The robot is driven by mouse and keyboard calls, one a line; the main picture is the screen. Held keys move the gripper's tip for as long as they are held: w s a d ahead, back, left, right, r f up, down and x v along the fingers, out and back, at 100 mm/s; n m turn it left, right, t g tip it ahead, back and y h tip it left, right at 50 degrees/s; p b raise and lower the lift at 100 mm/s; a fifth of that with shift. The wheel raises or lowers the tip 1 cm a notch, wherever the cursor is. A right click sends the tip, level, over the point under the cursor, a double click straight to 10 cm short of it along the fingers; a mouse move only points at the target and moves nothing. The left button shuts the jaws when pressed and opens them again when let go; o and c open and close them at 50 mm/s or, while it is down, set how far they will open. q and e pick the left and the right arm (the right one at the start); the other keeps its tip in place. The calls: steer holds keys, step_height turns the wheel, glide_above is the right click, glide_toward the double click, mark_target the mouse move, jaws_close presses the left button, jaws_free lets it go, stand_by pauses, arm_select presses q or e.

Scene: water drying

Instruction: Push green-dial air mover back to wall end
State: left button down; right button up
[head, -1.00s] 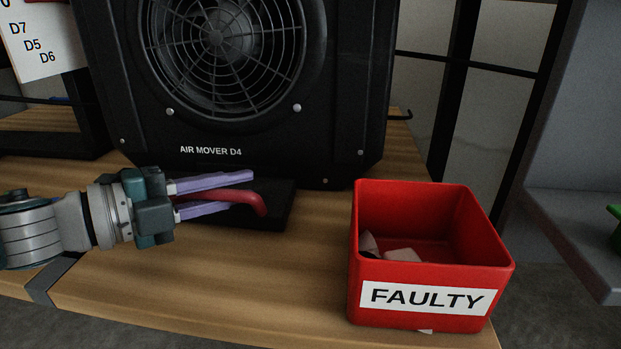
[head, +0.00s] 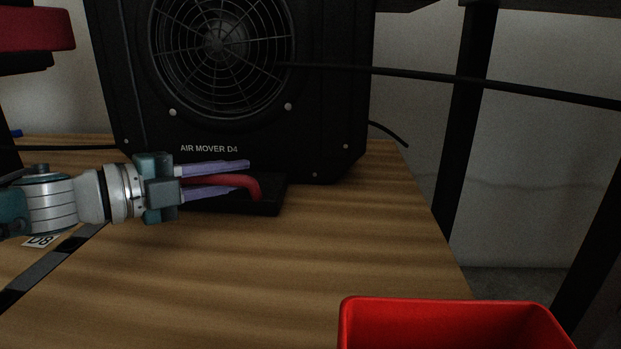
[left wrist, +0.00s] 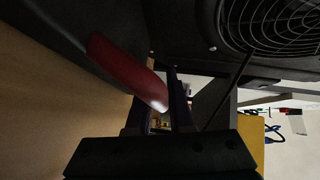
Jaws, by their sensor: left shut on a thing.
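The air mover (head: 330,120), a black box with a round grille and the label "AIR MOVER D4", stands upright on the wooden shelf. No green dial shows in these views. A red handle (head: 252,187) sticks out at its base, over a flat black plate (head: 268,200). My left gripper (head: 247,178) is shut on the red handle, its purple fingers above and below it. The handle also shows in the left wrist view (left wrist: 125,70), with part of the grille at the upper right. My right gripper is not in view.
A red bin (head: 440,318) stands at the front right, cut off by the frame's bottom edge. A black rack post (head: 470,120) and a black cable (head: 490,82) are at the right, before a pale wall.

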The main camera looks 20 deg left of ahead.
arm_select(q)
steer(key=c, duration=1.2)
jaws_free()
steer(key=shift+c, duration=0.2)
steer(key=shift+o, duration=0.8)
steer(key=shift+s+a+r, duration=0.1)
steer(key=shift+s, duration=0.1)
steer(key=p+v, duration=0.4)
steer(key=v, duration=0.4)
steer(key=shift+s+a+p, duration=0.25)
steer(key=shift+s+p, duration=0.05)
steer(key=shift+p, duration=0.1)
steer(key=shift+s+a, duration=0.2)
steer(key=shift+s, duration=0.15)
